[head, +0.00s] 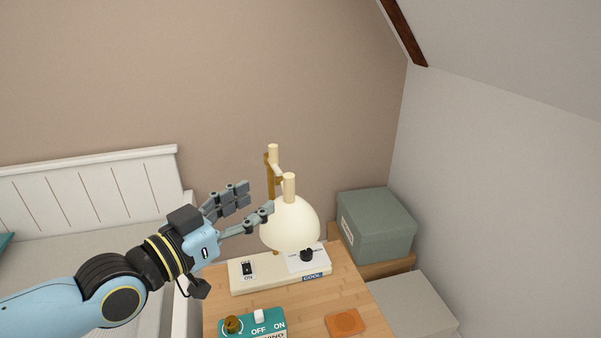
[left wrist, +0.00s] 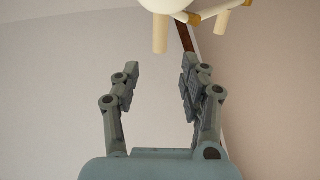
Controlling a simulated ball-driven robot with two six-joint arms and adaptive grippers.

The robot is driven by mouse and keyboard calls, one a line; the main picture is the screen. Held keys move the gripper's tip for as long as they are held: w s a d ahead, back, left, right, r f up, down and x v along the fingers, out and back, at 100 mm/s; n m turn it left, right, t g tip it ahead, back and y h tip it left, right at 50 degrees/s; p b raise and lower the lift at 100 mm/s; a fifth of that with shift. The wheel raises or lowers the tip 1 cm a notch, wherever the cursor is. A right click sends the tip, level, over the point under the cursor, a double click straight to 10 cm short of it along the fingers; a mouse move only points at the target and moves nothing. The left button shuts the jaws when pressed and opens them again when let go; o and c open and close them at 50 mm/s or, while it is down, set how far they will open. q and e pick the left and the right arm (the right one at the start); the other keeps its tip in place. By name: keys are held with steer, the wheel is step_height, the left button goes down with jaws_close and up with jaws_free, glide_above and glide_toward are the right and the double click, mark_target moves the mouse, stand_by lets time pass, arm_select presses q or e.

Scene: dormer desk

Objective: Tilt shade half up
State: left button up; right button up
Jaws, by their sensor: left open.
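A lamp with a cream dome shade (head: 290,226) stands on a cream base (head: 262,284) on the wooden desk. A peg-like cream handle (head: 289,186) sticks up from the shade. A brass post with a cream top (head: 272,160) rises behind it. My left gripper (head: 258,200) is open and empty, coming in from the left. Its lower finger overlaps the shade's upper left side in the head view; I cannot tell if it touches. In the left wrist view, the open fingers (left wrist: 158,85) have nothing between them, and the shade (left wrist: 168,5) shows at the top edge, beyond the fingertips. My right gripper is not in view.
The base carries a black switch (head: 247,269) and a dark knob (head: 306,255). A teal box (head: 270,327) with controls and an orange coaster (head: 345,322) lie on the desk nearer me. A grey-green box (head: 376,224) stands right. A white bed headboard (head: 90,185) is left.

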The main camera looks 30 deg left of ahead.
mark_target(285, 184)
arm_select(q)
steer(key=w, duration=0.1)
steer(key=w+b, duration=0.1)
steer(key=w, duration=0.1)
steer(key=w+b, duration=0.1)
steer(key=w, duration=0.1)
steer(key=shift+d, duration=0.3)
steer(key=w, duration=0.2)
steer(key=w+b, duration=0.1)
steer(key=shift+w+d+f+b, duration=0.1)
steer(key=shift+w+d+b, duration=0.1)
steer(key=shift+w+b, duration=0.15)
steer(key=shift+w, duration=0.35)
steer(key=shift+c, duration=0.3)
steer(key=c, duration=0.5)
jaws_close()
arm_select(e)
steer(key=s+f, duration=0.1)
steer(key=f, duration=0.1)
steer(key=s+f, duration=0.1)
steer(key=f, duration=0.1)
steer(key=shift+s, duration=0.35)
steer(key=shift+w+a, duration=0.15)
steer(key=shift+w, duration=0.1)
